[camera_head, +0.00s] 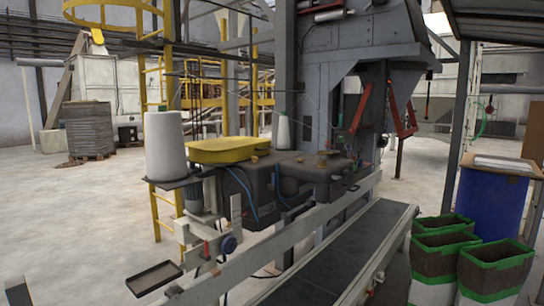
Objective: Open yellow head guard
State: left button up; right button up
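The yellow head guard (229,150) is a flat, rounded cover lying on top of the grey sewing head (264,188) in the middle of the view. It looks level and lowered onto the head. A small tan knob (254,160) shows beside its right end. A small dark piece (18,291) in the bottom left corner may be part of my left gripper, well apart from the guard; its fingers cannot be made out. My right gripper is not in view.
A white thread cone (165,145) stands left of the guard, with a smaller cone (283,131) behind it. A metal rail (290,236) and conveyor (345,250) run in front. A small dark tray (153,278) sticks out at lower left. Green-rimmed bags (441,246) stand at right.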

aim_at(231, 148)
jog(key=i+l+u, duration=0.6)
jog(key=l+u, duration=0.25)
jog(key=l, duration=0.15)
jog(key=i+l+u, duration=0.15)
jog(key=l+u, duration=0.3)
jog(key=l, duration=0.15)
jog(key=l+u, duration=0.4)
jog(key=l, duration=0.3)
jog(key=l+u, duration=0.45)
jog(key=l, duration=0.25)
jog(key=k+l+u, duration=0.1)
jog(key=l+u, duration=0.35)
jog(key=l, duration=0.2)
jog(key=k+l+u, duration=0.25)
jog(key=l+u, duration=0.15)
jog(key=l, duration=0.2)
